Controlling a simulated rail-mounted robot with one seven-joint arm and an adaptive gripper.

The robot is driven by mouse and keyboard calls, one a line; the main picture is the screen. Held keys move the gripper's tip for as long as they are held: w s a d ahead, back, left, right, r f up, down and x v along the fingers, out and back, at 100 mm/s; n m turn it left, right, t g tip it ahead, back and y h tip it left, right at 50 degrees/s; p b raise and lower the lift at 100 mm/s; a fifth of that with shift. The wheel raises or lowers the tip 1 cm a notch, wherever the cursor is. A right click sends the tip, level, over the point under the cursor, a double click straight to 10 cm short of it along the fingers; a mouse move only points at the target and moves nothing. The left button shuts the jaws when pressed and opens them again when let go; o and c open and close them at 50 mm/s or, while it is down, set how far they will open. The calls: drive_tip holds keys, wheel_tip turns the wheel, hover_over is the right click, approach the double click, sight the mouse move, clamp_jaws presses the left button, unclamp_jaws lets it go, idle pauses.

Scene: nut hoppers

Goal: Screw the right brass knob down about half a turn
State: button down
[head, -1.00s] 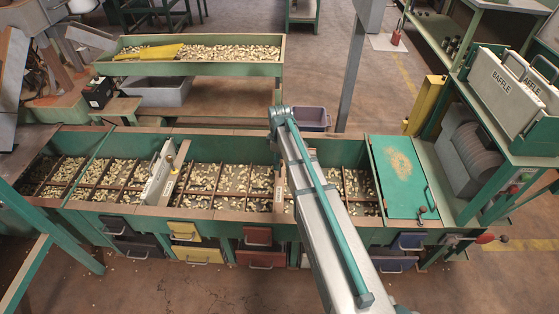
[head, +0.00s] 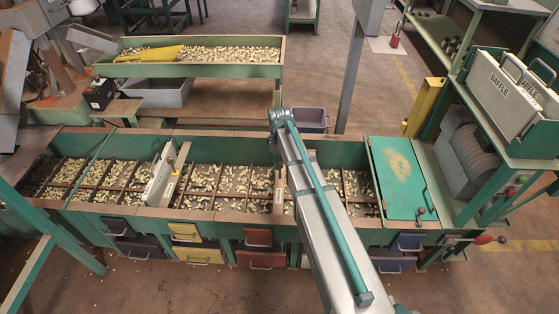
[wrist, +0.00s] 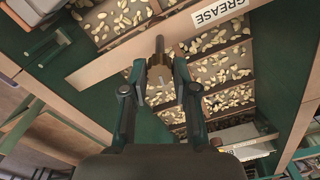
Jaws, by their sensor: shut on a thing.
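In the wrist view my gripper (wrist: 160,66) is shut on a brass knob (wrist: 172,53), which shows partly between the fingertips. A dark upright stud rises at the knob, and a small pale pin shows between the fingers. The knob is over a tan divider board (wrist: 125,54) with a white label (wrist: 215,11) reading "GREASE". In the head view my arm hides my gripper and this knob. Part of a divider (head: 279,190) shows just left of my arm. Whether the knob has turned cannot be told.
A white divider plate (head: 160,180) stands farther left in the long green hopper (head: 240,217), whose compartments hold nuts. A green lid (head: 400,180) covers the hopper's right end. A second nut tray (head: 270,70) stands behind. Baffle plates (head: 510,85) stand on the right shelf.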

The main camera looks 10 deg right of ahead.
drive_tip(key=m+p, duration=0.2)
drive_tip(key=m, duration=0.2)
drive_tip(key=shift+r, duration=0.15)
drive_tip(key=m+p, duration=0.1)
drive_tip(key=m, duration=0.3)
drive_tip(key=shift+p, duration=0.4)
drive_tip(key=m+p, duration=0.1)
drive_tip(key=m, duration=0.3)
drive_tip(key=shift+d+m, duration=0.1)
drive_tip(key=shift+m, duration=0.2)
drive_tip(key=m+p, duration=0.1)
drive_tip(key=m, duration=0.3)
drive_tip(key=shift+m, duration=0.3)
drive_tip(key=m+p, duration=0.1)
drive_tip(key=m, duration=1.1)
drive_tip(key=shift+m+p, duration=0.3)
drive_tip(key=shift+p, duration=0.1)
drive_tip(key=shift+s+m, duration=0.1)
drive_tip(key=shift+m, duration=1.8)
